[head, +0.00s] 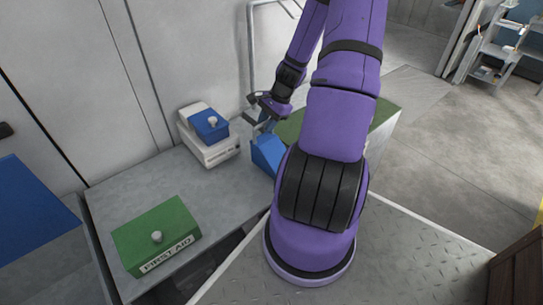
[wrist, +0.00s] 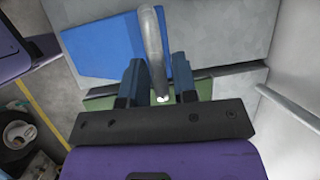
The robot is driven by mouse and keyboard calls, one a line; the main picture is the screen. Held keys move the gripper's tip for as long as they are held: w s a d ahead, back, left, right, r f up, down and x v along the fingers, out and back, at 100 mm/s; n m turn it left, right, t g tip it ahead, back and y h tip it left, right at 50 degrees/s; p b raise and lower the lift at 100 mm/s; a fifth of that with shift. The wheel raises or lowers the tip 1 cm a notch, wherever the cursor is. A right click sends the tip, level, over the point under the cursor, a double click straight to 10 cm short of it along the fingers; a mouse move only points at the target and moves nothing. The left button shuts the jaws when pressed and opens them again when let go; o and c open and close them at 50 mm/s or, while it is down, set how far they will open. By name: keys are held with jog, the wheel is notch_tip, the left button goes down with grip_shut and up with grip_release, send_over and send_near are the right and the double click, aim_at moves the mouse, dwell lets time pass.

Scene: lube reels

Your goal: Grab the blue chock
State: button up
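The blue chock (head: 265,153) is a wedge-like block at the back right of the grey bench, partly hidden by my arm in the head view. In the wrist view its flat blue face (wrist: 100,47) fills the upper left, and a grey curved bar (wrist: 152,45), which looks like its handle, rises beside it. My gripper (head: 265,124) is just above the chock. In the wrist view my gripper (wrist: 160,82) has its two fingers apart, one on each side of the grey bar. Narrow gaps seem to show, so I see no clear grip.
A green first aid box (head: 157,236) lies at the bench's front left. A green-topped box (head: 385,116) is behind my arm. A metal pipe frame (head: 250,50) stands against the wall.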

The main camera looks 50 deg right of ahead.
grip_shut()
dwell(1.2)
